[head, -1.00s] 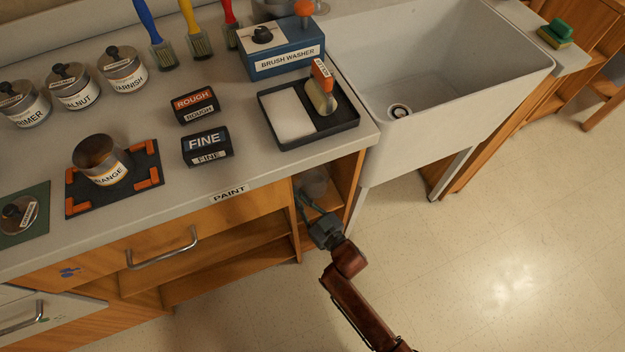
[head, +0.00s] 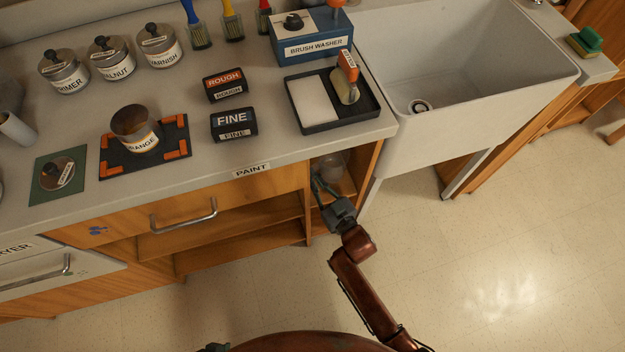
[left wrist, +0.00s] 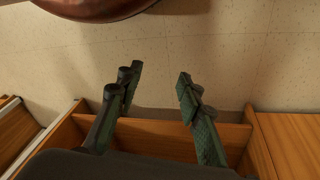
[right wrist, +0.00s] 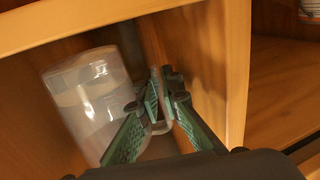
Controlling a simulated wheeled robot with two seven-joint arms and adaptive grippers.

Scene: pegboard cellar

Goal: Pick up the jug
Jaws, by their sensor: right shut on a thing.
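The jug is a clear, translucent vessel in the narrow open compartment under the counter; it fills the left of the right wrist view (right wrist: 85,105) and shows partly in the head view (head: 332,165). My right gripper (right wrist: 166,82) reaches into this compartment and is shut on the jug's handle, with the jug's body to the left of the fingers in that view. In the head view the right gripper (head: 322,183) partly covers the jug. My left gripper (left wrist: 158,76) is open and empty, with floor and wooden cabinet edges beyond its fingers.
Wooden walls (right wrist: 195,60) and a front top edge (right wrist: 90,22) closely frame the jug. The counter (head: 290,150) overhangs the compartment. The white sink (head: 480,110) stands to the right and the PAINT drawer (head: 190,205) to the left. The floor in front is clear.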

